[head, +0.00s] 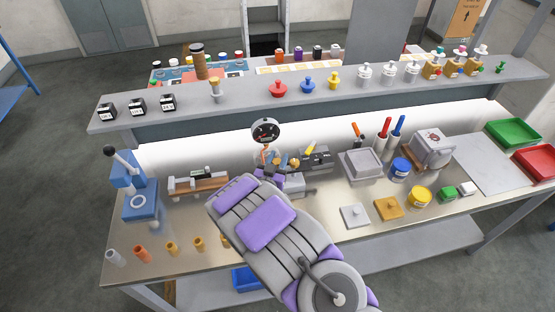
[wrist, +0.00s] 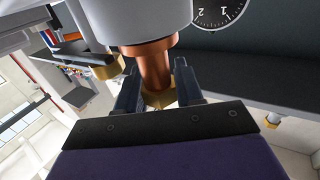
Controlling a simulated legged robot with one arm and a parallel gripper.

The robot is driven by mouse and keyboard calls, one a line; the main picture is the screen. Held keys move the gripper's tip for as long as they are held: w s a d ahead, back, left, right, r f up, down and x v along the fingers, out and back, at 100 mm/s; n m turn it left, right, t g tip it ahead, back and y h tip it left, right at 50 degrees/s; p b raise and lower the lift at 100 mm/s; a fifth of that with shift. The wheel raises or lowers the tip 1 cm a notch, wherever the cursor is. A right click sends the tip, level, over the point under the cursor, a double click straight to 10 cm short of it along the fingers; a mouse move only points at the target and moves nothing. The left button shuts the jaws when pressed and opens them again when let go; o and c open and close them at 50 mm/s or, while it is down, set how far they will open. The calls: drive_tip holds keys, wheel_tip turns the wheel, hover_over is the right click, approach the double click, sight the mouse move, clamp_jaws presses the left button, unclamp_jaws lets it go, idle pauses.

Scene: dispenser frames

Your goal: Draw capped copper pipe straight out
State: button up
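The copper pipe (wrist: 154,66) shows large in the wrist view. It comes out of a pale grey cylindrical body (wrist: 140,18) through a wider copper collar. A brass cap (wrist: 158,99) is on its near end. My gripper (wrist: 157,84) has one dark finger on each side of the capped end, very close to it. Whether the fingers press on the cap or leave a thin gap is not clear. In the head view my gripper (head: 268,175) is at the copper and brass fittings (head: 267,157) below a round gauge (head: 266,131), and my arm hides part of this spot.
A blue press (head: 130,185) and a wood-based fixture (head: 197,181) stand left on the bench. A grey box (head: 361,164), screwdrivers and a white machine (head: 432,148) stand right. The shelf (head: 235,99) runs above. Small copper and brass cylinders line the front left edge.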

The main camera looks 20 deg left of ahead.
drive_tip(key=shift+a, duration=0.1)
drive_tip(key=shift+c, duration=1.4)
drive_tip(key=shift+r+p, duration=1.3)
drive_tip(key=shift+r, duration=2.05)
